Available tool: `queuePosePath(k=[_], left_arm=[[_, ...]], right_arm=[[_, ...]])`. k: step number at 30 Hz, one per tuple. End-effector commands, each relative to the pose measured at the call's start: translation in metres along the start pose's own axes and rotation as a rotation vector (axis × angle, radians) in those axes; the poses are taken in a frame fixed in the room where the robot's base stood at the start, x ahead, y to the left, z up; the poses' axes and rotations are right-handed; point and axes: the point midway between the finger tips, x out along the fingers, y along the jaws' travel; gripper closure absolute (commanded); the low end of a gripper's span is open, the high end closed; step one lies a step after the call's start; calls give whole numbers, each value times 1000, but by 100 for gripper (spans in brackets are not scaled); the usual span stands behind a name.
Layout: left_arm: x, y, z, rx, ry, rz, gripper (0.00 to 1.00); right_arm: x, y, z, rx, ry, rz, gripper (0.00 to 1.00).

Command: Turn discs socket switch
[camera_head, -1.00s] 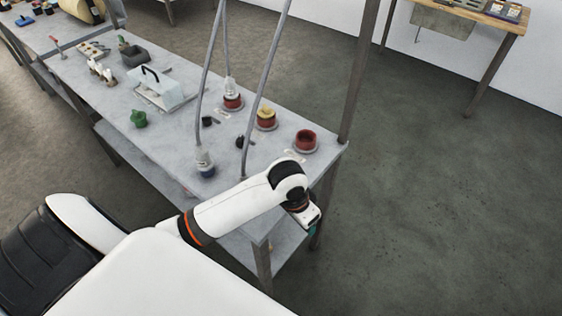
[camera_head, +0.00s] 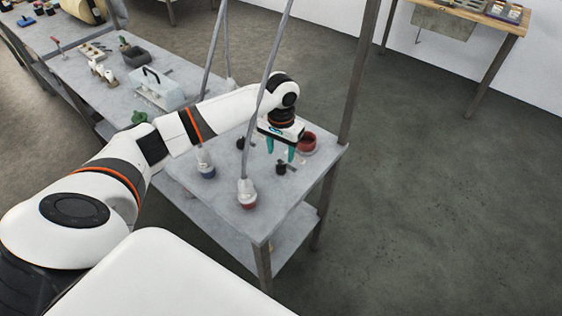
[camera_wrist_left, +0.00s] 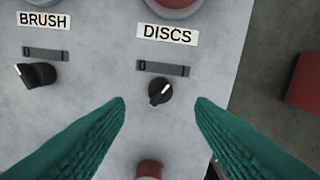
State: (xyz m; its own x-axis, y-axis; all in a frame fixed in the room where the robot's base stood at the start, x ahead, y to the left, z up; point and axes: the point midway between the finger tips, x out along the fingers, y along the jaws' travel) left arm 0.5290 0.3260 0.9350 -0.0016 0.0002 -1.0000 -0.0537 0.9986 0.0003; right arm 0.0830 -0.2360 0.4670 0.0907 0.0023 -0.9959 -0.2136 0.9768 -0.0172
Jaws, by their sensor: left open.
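The discs switch is a round black knob (camera_wrist_left: 160,91) with a pale pointer mark tilted up to the right. It sits below a grey slotted plate (camera_wrist_left: 164,68) and the DISCS label (camera_wrist_left: 167,35) in the left wrist view. In the head view the knob (camera_head: 281,168) is just below my left gripper (camera_head: 281,157). My left gripper is open, with teal fingers spread to both sides of the knob (camera_wrist_left: 160,101) and nothing between them. I cannot see the fingers touching the knob. My right gripper is not in view.
A red socket (camera_head: 308,144) lies beyond the knob. The brush knob (camera_wrist_left: 37,75) is to the left. A red-ended plug (camera_head: 247,196) and a blue-ended plug (camera_head: 206,168) stand on the bench (camera_head: 222,209) with grey cables rising. A clear case (camera_head: 158,92) is farther back.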

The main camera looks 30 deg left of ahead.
Motion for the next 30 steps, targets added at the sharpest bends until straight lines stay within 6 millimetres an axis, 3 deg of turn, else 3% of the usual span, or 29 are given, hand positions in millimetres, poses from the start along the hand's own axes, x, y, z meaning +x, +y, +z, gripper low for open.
queuePosePath(k=[3, 9, 22, 30], left_arm=[[23, 0, -1, -1, 3, 1, 50], [51, 0, 0, 1, 1, 0, 50], [61, 0, 0, 2, -2, 1, 50], [61, 0, 0, 2, -2, 1, 95]], right_arm=[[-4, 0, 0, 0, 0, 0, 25], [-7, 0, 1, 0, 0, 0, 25], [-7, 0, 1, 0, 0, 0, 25], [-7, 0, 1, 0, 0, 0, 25]])
